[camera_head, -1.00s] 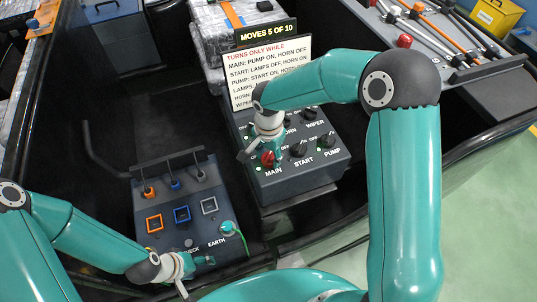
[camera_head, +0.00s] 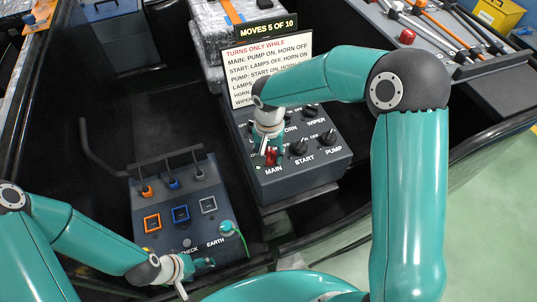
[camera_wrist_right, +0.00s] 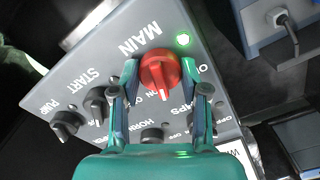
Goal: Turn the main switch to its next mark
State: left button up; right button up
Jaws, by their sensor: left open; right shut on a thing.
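The main switch is a red knob (camera_head: 271,156) at the front left corner of a grey switch box (camera_head: 310,180). In the right wrist view the red knob (camera_wrist_right: 160,75) sits between the two fingers of my right gripper (camera_wrist_right: 160,85), which is shut on it. A green lamp (camera_wrist_right: 183,39) glows beside the MAIN label. In the head view my right gripper (camera_head: 268,148) comes down on the knob from above and partly hides it. My left gripper (camera_head: 195,272) is open and empty, low beside the front of the other control box.
Black START (camera_head: 299,147) and PUMP (camera_head: 328,137) knobs sit right of the main switch. A sign (camera_head: 268,68) behind lists turning rules, partly hidden by my arm; a board above reads MOVES 5 OF 10. A box with levers and coloured squares (camera_head: 185,222) stands at left.

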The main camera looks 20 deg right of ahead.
aim_at(269, 153)
jog(key=n, duration=0.6)
jog(key=shift+w+r+b, duration=0.1)
jog(key=shift+b, duration=0.2)
jog(key=n, duration=0.6)
jog(key=shift+d+n, duration=0.1)
jog(key=shift+n, duration=0.3)
jog(key=o, duration=1.1)
jog(key=shift+o, duration=0.2)
notch_tip(269, 153, up, 12)
